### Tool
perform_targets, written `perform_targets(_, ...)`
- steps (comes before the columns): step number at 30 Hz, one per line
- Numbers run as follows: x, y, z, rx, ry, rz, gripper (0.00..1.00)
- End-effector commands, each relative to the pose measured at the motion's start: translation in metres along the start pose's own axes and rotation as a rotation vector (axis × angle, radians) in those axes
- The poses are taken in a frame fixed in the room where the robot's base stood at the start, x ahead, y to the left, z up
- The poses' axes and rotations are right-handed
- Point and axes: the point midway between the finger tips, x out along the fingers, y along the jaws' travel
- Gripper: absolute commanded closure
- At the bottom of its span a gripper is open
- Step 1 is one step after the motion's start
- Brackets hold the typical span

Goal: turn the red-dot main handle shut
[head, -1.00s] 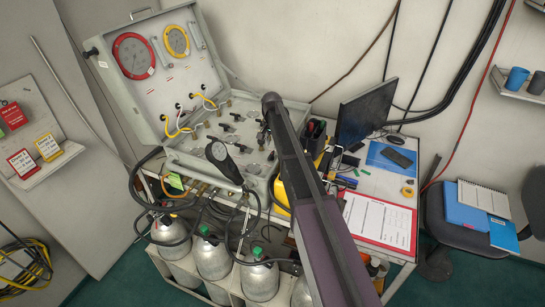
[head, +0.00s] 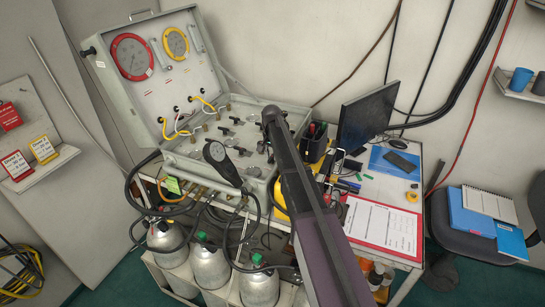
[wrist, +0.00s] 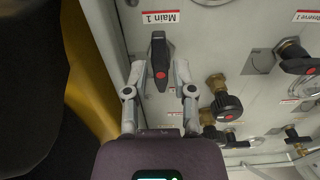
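In the wrist view, a black bar handle with a red dot (wrist: 159,58) sits on the grey panel (wrist: 205,45) beside the label "Main 1". It lies upright in the picture, in line with my gripper. My gripper (wrist: 160,75) is open, with one grey finger on each side of the lower part of the handle. Small gaps seem to show on both sides; contact is not clear. In the head view, the panel case (head: 205,158) stands open with several black handles, and my arm covers its right part and hides my gripper.
A round black knob with a red dot (wrist: 228,106) on a brass fitting is right of my gripper. Another black red-dot handle (wrist: 298,64) is farther right. A yellow surface (wrist: 88,70) is at left. A monitor (head: 366,116) stands right of the case.

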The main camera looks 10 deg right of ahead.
Motion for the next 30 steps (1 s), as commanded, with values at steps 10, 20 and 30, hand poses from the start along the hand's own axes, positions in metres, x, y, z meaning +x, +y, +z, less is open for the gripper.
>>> perform_targets(10, -0.0002, 0.0003, -0.0002, 0.0, 0.0, 0.0, 1.0)
perform_targets(20, -0.0001, 0.0017, -0.0006, 0.015, 0.001, 0.002, 1.0)
perform_targets(30, 0.0, 0.0017, -0.0004, 0.145, 0.001, 0.003, 1.0)
